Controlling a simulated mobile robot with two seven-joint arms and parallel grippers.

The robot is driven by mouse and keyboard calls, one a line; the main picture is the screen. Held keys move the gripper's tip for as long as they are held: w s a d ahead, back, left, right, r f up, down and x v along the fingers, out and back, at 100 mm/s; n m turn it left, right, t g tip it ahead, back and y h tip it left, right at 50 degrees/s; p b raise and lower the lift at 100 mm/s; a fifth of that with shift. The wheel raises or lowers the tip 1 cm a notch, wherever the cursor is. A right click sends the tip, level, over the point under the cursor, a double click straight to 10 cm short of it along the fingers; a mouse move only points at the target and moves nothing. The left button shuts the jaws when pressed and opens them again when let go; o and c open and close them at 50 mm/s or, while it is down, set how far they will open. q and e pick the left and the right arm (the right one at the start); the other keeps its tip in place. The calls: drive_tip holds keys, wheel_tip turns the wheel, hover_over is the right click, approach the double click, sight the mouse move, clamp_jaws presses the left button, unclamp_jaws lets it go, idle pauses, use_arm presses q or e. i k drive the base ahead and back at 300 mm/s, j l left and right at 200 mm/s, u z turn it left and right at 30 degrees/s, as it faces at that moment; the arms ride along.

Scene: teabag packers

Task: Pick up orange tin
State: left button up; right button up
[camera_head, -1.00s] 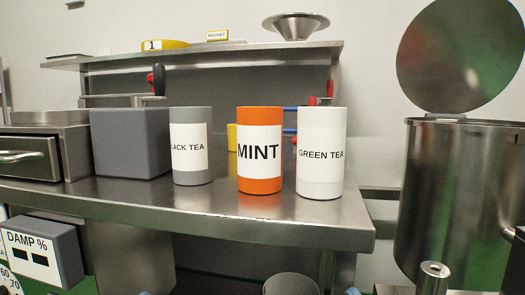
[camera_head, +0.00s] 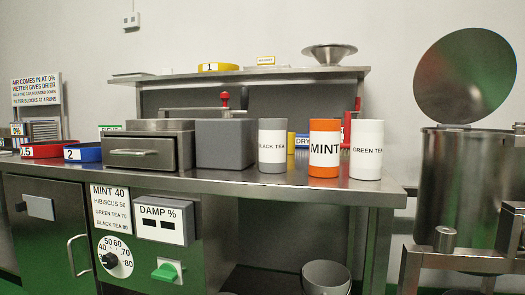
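The orange tin (camera_head: 324,126) has a white label reading MINT and stands upright on the steel counter (camera_head: 225,181). A white tin labelled GREEN TEA (camera_head: 367,165) stands close to its right. A grey tin labelled BLACK TEA (camera_head: 272,160) stands to its left with a gap between them. Neither of my grippers shows in the head view.
A grey box (camera_head: 225,145) and a steel drawer unit (camera_head: 150,152) stand left of the tins. A shelf (camera_head: 250,75) runs above and behind. A large steel pot (camera_head: 455,185) with raised lid stands right.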

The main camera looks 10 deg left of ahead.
sight(324, 133)
drive_tip(key=k+j+z, duration=0.15)
drive_tip(key=k+j, duration=0.15)
drive_tip(key=k, duration=0.2)
drive_tip(key=k+j+z, duration=0.15)
drive_tip(key=k, duration=0.3)
drive_tip(key=l, duration=0.2)
drive_tip(key=i+l+u, duration=0.15)
drive_tip(key=i, duration=0.4)
drive_tip(key=i+l+u, duration=0.2)
drive_tip(key=i+l, duration=0.2)
drive_tip(key=i, duration=0.15)
drive_tip(key=i+l+u, duration=0.15)
drive_tip(key=i+l, duration=0.25)
drive_tip(key=i, duration=0.15)
drive_tip(key=k+j+z, duration=0.15)
drive_tip(key=j, duration=0.3)
drive_tip(key=j+z, duration=0.15)
drive_tip(key=j, duration=0.25)
drive_tip(key=k+j+z, duration=0.2)
drive_tip(key=j, duration=0.2)
